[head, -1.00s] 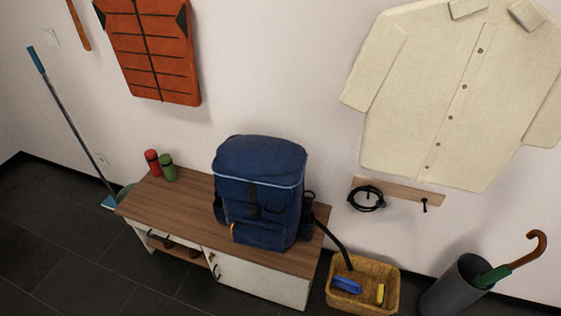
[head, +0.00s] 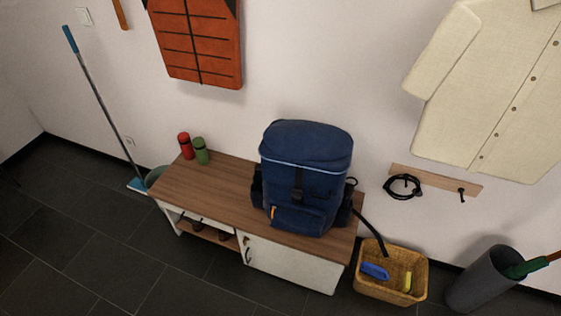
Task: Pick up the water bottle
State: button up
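Two bottles stand upright side by side at the far left end of the wooden bench top (head: 205,192) in the head view. One is a red bottle (head: 185,147) with a dark band near its top. The other is a green bottle (head: 201,153), just right of it, also with a dark band. I cannot tell from the picture which of them is the water bottle. My gripper is not in view.
A large blue backpack (head: 305,178) stands on the bench's right half. A wicker basket (head: 392,287) and a grey umbrella bin (head: 482,282) stand right of the bench. A blue-handled mop (head: 100,105) leans at the left. Dark floor (head: 90,245) in front is open.

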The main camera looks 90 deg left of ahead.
aim_at(257, 176)
jog(key=u, duration=3.3)
jog(key=i, duration=0.5)
jog(key=u, duration=1.6)
jog(key=i, duration=2.7)
jog(key=z, duration=0.75)
